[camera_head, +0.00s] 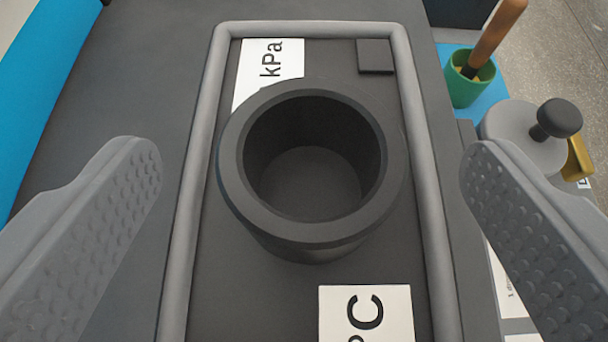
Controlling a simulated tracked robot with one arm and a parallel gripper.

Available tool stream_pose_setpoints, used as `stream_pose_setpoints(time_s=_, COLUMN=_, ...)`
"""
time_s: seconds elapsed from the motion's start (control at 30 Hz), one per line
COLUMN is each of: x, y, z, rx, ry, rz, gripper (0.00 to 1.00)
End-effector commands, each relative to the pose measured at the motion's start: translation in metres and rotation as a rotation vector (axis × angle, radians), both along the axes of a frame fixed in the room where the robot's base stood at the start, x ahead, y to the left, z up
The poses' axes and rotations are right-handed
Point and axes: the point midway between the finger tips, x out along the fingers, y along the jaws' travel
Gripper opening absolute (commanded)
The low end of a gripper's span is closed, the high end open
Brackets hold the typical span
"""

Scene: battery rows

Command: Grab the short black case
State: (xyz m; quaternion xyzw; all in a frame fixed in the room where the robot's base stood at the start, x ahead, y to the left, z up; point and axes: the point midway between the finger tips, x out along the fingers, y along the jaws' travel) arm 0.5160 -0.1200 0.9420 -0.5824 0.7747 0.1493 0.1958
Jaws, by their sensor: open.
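The short black case (312,233) is a round, thick-walled, hollow cup with an open top. It stands upright on a dark panel (260,300) inside a raised grey rim, in the middle of the view. It looks empty inside. My gripper (310,165) is wide open, with one grey studded finger to the left of the case and one to the right. Both fingers are apart from the case, with clear gaps on each side. The lower part of the case is partly hidden under its wide upper rim.
A white kPa label (272,66) lies behind the case, and a white label (366,312) with a C lies in front. A small dark square block (375,56) sits at the back. Right: a green cup (467,85) with a wooden handle, and a grey disc (518,138) with a black knob.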

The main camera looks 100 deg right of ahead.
Motion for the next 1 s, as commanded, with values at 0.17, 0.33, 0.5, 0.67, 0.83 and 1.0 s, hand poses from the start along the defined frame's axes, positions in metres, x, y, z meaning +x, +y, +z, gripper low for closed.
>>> stream_pose_setpoints(time_s=0.17, x=-0.0022, y=-0.0102, z=-0.0058, rx=0.002, ry=-0.004, rz=0.002, gripper=0.85)
stream_pose_setpoints(time_s=0.33, x=-0.0022, y=-0.0099, z=-0.0056, rx=0.002, ry=-0.004, rz=0.002, gripper=0.83)
stream_pose_setpoints(time_s=0.5, x=-0.0022, y=-0.0098, z=-0.0056, rx=0.002, ry=-0.004, rz=0.002, gripper=0.35)
stream_pose_setpoints(time_s=0.67, x=-0.0023, y=-0.01, z=-0.0053, rx=0.001, ry=-0.004, rz=0.002, gripper=0.29)
stream_pose_setpoints(time_s=0.83, x=-0.0023, y=-0.0099, z=-0.0045, rx=0.001, ry=-0.004, rz=0.002, gripper=0.29)
stream_pose_setpoints(time_s=1.0, x=-0.0022, y=-0.0102, z=0.0024, rx=0.001, ry=-0.004, rz=0.001, gripper=0.29)
